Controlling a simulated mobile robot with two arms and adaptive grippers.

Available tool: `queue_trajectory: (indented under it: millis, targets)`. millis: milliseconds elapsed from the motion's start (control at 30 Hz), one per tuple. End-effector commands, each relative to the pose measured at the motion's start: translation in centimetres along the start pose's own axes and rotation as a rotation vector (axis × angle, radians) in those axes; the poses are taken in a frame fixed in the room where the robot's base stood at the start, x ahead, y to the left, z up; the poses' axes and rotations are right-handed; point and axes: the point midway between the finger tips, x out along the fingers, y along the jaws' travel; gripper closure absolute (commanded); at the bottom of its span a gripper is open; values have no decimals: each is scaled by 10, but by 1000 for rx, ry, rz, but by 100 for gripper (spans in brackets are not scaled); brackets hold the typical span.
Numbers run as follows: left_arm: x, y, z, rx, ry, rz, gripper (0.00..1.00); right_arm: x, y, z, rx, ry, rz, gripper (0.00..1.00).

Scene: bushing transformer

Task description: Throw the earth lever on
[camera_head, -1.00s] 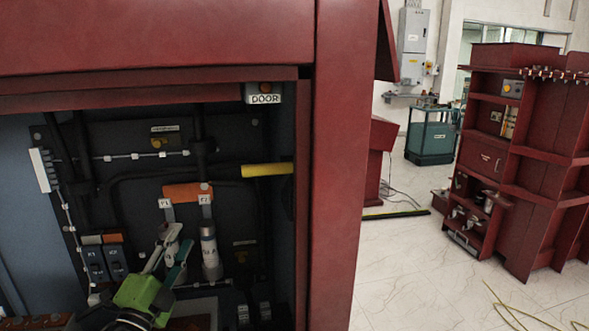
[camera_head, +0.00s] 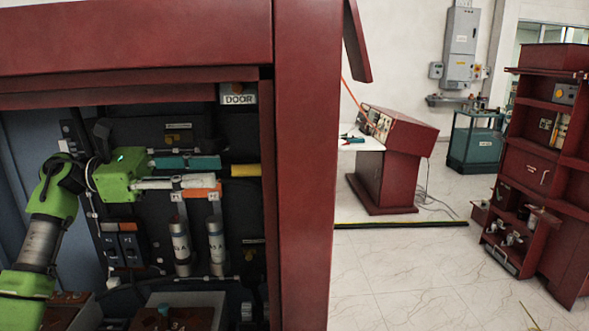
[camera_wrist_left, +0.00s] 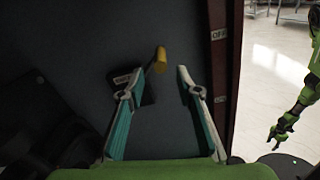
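The earth lever, with its yellow grip (camera_head: 245,170), sticks out toward the right inside the open red cabinet in the head view. In the left wrist view the yellow grip (camera_wrist_left: 160,59) lies just beyond the fingertips, roughly between them, on a dark stem. My left gripper (camera_head: 219,171) points right at the lever's height, its teal and white fingers spread. In the left wrist view the gripper (camera_wrist_left: 167,73) is open and empty; contact with the lever cannot be made out. My right gripper (camera_wrist_left: 277,134) appears small at the wrist view's right; its fingers are unclear.
An orange-topped pair of fuses (camera_head: 198,240) hangs just below the left fingers. The red cabinet post (camera_head: 307,190) closes off the right side. An OFF label (camera_wrist_left: 219,34) is on the frame edge. Open floor lies beyond.

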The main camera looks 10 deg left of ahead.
Motion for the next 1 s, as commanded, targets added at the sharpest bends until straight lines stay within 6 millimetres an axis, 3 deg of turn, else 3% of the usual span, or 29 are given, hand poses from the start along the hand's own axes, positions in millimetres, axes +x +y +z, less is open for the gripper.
queue_trajectory:
  millis: [167,433,700,1000]
  targets:
    - [18,0,2,1,3,-6,68,-10,2,-1,0,0,2,60]
    - [75,-1,4,-1,0,-8,68,-36,-17,-7,9,4,-20,60]
    - [122,-1,3,-2,-1,-5,68,-56,-11,-8,6,3,-14,60]
    - [137,-1,0,0,1,-3,68,-60,-6,-7,4,2,-9,60]
